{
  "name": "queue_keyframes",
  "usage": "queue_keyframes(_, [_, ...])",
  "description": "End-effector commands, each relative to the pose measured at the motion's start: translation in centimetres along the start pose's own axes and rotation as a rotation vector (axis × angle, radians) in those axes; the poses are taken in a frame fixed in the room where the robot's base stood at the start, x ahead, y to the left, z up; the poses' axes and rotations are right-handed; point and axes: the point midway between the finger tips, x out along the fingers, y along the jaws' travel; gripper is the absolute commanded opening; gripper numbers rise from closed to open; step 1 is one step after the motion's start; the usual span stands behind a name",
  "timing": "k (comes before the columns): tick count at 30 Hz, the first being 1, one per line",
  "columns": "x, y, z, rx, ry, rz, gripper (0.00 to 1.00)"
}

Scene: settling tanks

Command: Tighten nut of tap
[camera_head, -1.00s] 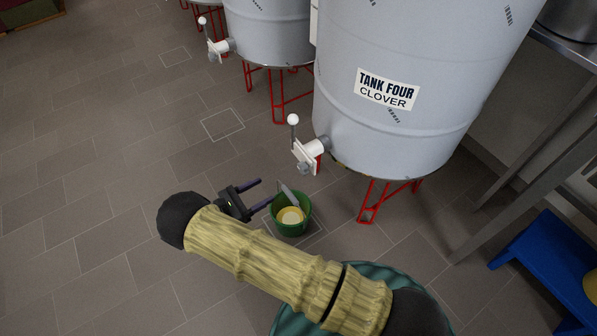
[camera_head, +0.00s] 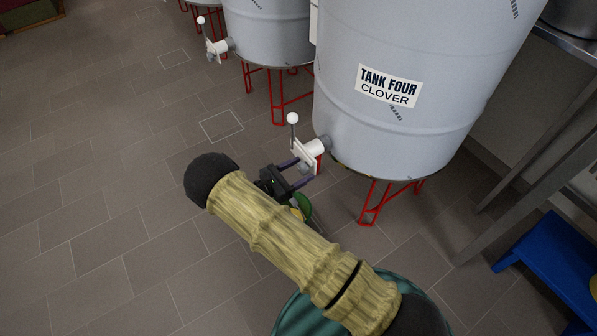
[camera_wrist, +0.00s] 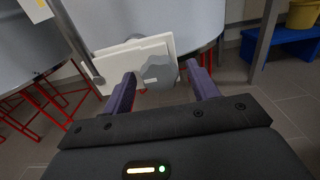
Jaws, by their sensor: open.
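The tap (camera_head: 308,153) sticks out low from the side of the tank marked TANK FOUR CLOVER (camera_head: 420,65). It has a white plate, a red part and an upright lever with a white ball. In the wrist view, a grey lobed nut (camera_wrist: 159,71) shows in front of the white plate (camera_wrist: 130,62). My gripper (camera_head: 302,173) is open at the tap, its purple fingers pointing towards it. In the wrist view my fingers (camera_wrist: 160,88) stand to either side of the nut, with nothing visibly gripped. Whether either finger touches the nut cannot be told.
A green bucket (camera_head: 306,206) stands on the floor below the tap, mostly hidden by my arm. Red tank legs (camera_head: 372,208) stand to its right. A blue step stool (camera_head: 550,262) is at the right. Another tank with a tap (camera_head: 222,46) is behind. The left floor is clear.

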Motion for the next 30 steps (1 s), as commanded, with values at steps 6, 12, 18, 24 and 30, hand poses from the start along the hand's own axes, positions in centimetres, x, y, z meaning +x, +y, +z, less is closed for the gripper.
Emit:
queue_keyframes(6, [-0.03, 0.01, 0.04, 0.000, 0.000, 0.000, 0.49])
queue_keyframes(12, [-0.04, 0.02, 0.03, 0.000, 0.000, 0.000, 0.14])
queue_keyframes(18, [-0.06, 0.03, 0.05, 0.007, -0.001, 0.000, 0.14])
queue_keyframes(24, [-0.10, 0.06, 0.13, 0.050, -0.002, 0.001, 0.14])
queue_keyframes(30, [-0.12, 0.12, 0.19, 0.150, -0.001, 0.003, 0.14])
